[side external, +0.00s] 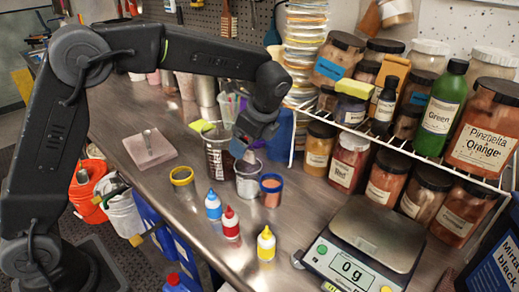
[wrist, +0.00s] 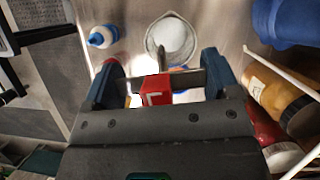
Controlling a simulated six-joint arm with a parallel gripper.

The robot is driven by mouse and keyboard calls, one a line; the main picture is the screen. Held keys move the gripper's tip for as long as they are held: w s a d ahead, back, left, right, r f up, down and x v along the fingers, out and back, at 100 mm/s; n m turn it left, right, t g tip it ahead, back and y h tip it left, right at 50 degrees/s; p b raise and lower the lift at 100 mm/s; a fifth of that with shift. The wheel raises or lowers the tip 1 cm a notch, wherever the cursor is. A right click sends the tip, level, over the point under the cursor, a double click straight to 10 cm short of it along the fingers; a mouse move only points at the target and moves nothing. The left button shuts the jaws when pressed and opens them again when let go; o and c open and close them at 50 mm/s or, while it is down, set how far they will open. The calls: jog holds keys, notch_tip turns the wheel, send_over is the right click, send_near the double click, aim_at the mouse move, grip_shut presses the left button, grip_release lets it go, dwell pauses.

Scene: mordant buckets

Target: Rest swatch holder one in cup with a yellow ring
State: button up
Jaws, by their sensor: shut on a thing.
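The cup with a yellow ring (side external: 182,179) stands on the metal bench, left of my gripper in the side view; I cannot pick it out in the wrist view. My gripper (side external: 242,150) is above a pale cup (side external: 248,184). In the wrist view my gripper (wrist: 160,80) is shut on a red swatch holder (wrist: 154,97) with a white mark, seemingly swatch holder one. A thin metal part points from it toward a round pale cup (wrist: 172,40). The holder's lower end is hard to make out in the side view.
A blue-ringed cup (side external: 271,190) and a dark measuring cup (side external: 217,158) stand close by. Blue (side external: 213,205), red (side external: 230,223) and yellow (side external: 266,244) bottles stand in front. A scale (side external: 362,250) and jar rack are right. A pinkish tray (side external: 148,152) lies left.

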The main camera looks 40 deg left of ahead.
jog(key=s+a+n+g, duration=0.1)
jog(key=s+a+n, duration=0.4)
jog(key=a, duration=0.4)
jog(key=n+g+h, duration=0.1)
jog(key=n, duration=0.1)
send_over(182, 173)
jog(key=s+d, duration=0.1)
jog(key=d, duration=0.1)
jog(key=shift+s+d+r, duration=0.1)
jog(key=shift+s+d, duration=0.05)
jog(key=shift+f, duration=5.35)
jog(key=o, duration=0.8)
